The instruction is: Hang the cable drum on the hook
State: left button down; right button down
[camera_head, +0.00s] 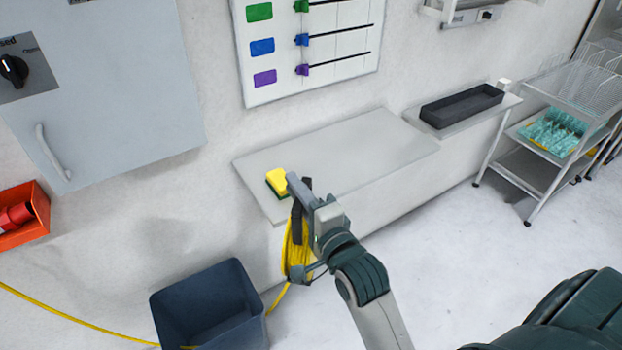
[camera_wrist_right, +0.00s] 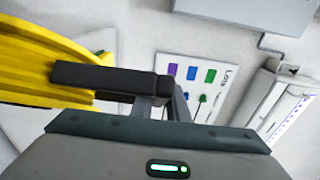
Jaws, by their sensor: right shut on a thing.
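The yellow cable drum (camera_head: 297,245) hangs below my right gripper (camera_head: 301,192) in the head view, in front of the shelf's near-left edge. The right gripper is shut on the drum by its dark upper part. In the right wrist view the drum's yellow body (camera_wrist_right: 35,65) fills the upper left, beside a black bar. My fingers hide part of the drum. I cannot make out a hook for certain; a white wall board (camera_head: 330,62) carries green, blue and purple pieces with dark rods. My left gripper is not in view.
A yellow sponge (camera_head: 276,180) lies on the grey shelf (camera_head: 365,150). A dark bin (camera_head: 200,292) stands below left, with yellow cable running past it. A grey cabinet (camera_head: 110,95) and an orange box (camera_head: 33,228) are at left. A wire rack cart (camera_head: 545,175) stands right.

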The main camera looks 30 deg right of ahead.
jog(key=shift+a+f+b, duration=0.1)
jog(key=shift+a+b, duration=0.2)
jog(key=shift+a, duration=0.75)
jog(key=shift+a, duration=0.15)
